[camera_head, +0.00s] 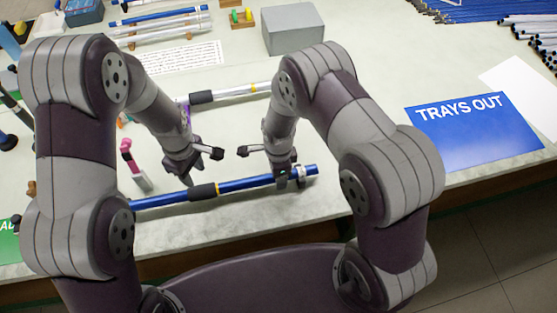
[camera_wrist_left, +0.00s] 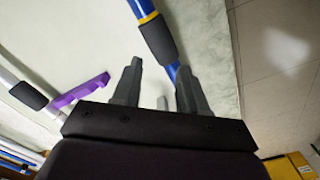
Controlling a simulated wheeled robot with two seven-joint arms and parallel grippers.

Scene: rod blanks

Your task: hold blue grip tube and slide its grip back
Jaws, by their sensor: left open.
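The blue grip tube (camera_head: 240,184) lies on the table near its front edge. Its black grip (camera_head: 203,191) has a thin yellow band at its right end. My left gripper (camera_head: 202,167) is open, just above and behind the grip. In the left wrist view, the open fingers (camera_wrist_left: 158,88) show, with the black grip (camera_wrist_left: 158,40) beyond them and the blue tube running down behind the right finger. My right gripper (camera_head: 263,167) is at the tube's right part with its fingers apart, one in front of the tube. Whether it touches the tube cannot be told.
A white tube (camera_head: 245,91) with a black grip lies behind. A grey box (camera_head: 292,28) is at the back. A blue "TRAYS OUT" sheet (camera_head: 470,142) lies at the right. The table's front edge is close.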

